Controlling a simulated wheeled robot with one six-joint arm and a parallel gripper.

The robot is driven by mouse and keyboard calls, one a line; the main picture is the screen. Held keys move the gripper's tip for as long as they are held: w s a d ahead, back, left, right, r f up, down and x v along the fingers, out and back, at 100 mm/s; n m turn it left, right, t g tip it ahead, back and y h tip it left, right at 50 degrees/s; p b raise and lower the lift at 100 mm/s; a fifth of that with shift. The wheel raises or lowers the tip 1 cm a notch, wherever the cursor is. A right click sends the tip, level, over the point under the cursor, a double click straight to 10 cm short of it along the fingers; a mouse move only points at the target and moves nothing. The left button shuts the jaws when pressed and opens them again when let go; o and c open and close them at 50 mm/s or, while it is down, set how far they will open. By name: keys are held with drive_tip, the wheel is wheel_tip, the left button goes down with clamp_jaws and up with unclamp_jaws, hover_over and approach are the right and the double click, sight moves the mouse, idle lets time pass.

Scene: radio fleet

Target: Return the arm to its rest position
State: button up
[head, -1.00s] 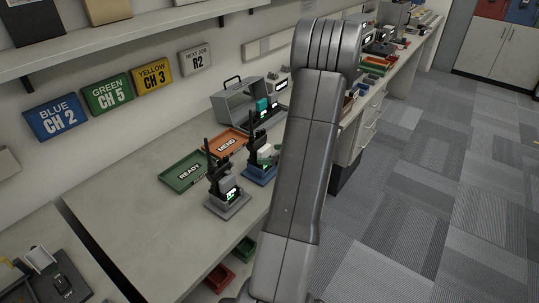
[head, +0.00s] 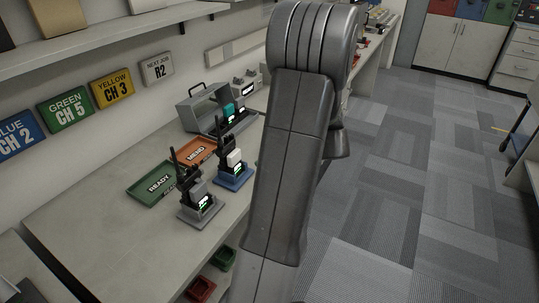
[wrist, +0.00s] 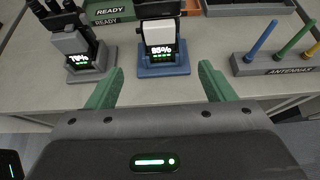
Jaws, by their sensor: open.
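My gripper (wrist: 160,88) shows in the wrist view with its two green fingers spread apart and nothing between them. It is in front of the bench edge, with a blue charger stand (wrist: 164,69) holding a radio that reads 95% ahead of the fingers. A grey charger stand (wrist: 90,74) with another radio is ahead to the left. In the head view my arm (head: 290,150) rises through the middle, and the gripper itself is hidden there. The grey stand (head: 200,211) and blue stand (head: 234,179) with radios show to its left.
A green READY tray (head: 150,190) and an orange MEND tray (head: 188,153) lie behind the stands. An antenna holder (wrist: 285,65) is at right in the wrist view. Red (head: 200,289) and green (head: 224,259) bins sit below the bench edge. Carpet at right (head: 410,200) is clear.

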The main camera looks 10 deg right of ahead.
sight(236, 157)
drive_tip(key=p+x, duration=0.1)
drive_tip(key=x, duration=1.2)
drive_tip(key=shift+w+a+f, duration=0.1)
drive_tip(key=shift+w+a, duration=0.05)
drive_tip(key=shift+a, duration=0.15)
drive_tip(key=shift+w+a+r+p, duration=0.15)
drive_tip(key=shift+r+p, duration=0.1)
drive_tip(key=shift+p, duration=0.15)
drive_tip(key=shift+r, duration=0.2)
